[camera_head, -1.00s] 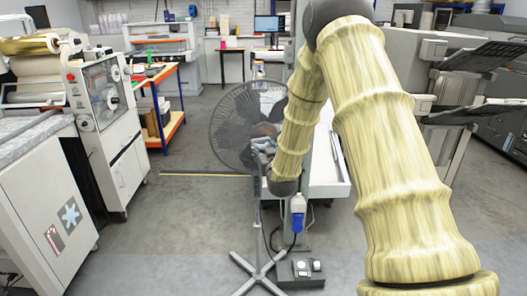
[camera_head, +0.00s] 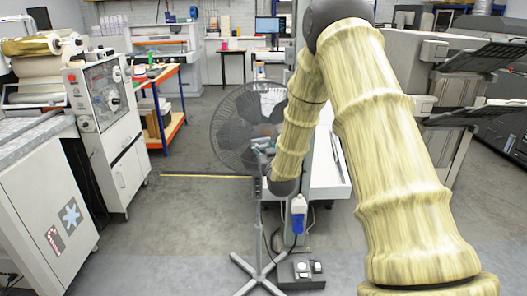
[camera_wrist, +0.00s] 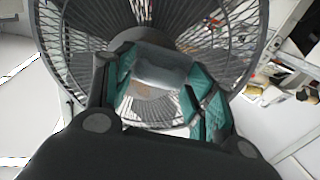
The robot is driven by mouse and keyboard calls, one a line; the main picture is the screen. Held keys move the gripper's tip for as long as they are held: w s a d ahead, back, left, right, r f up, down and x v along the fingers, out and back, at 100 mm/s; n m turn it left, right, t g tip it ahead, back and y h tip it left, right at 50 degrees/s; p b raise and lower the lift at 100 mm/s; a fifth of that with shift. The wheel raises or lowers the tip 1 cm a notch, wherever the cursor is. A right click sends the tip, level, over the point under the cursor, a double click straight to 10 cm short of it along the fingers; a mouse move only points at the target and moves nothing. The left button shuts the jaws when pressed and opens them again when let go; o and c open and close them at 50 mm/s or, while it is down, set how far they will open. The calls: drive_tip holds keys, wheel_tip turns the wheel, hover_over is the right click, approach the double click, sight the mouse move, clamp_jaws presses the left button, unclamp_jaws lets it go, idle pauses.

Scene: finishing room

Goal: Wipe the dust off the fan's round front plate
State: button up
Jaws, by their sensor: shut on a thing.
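The grey floor fan (camera_head: 232,125) stands on a cross-shaped base in the middle of the head view. Its wire guard (camera_wrist: 260,45) fills the upper wrist view. The gripper (camera_head: 262,147) is at the fan's centre in the head view. The wiper is in front of the fan's round front plate, which is mostly hidden by it and the fingers. A small brownish patch shows just below the wiper. I cannot tell whether the wiper touches the plate.
A white table (camera_head: 327,175) stands right behind my arm. A grey box with knobs (camera_head: 301,268) lies on the floor by the fan's base. A machine cabinet (camera_head: 105,125) stands at left, and a blue-orange bench (camera_head: 165,110) behind it.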

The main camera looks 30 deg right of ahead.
drive_tip(key=shift+w+d, duration=0.2)
drive_tip(key=shift+w, duration=0.35)
idle(0.4)
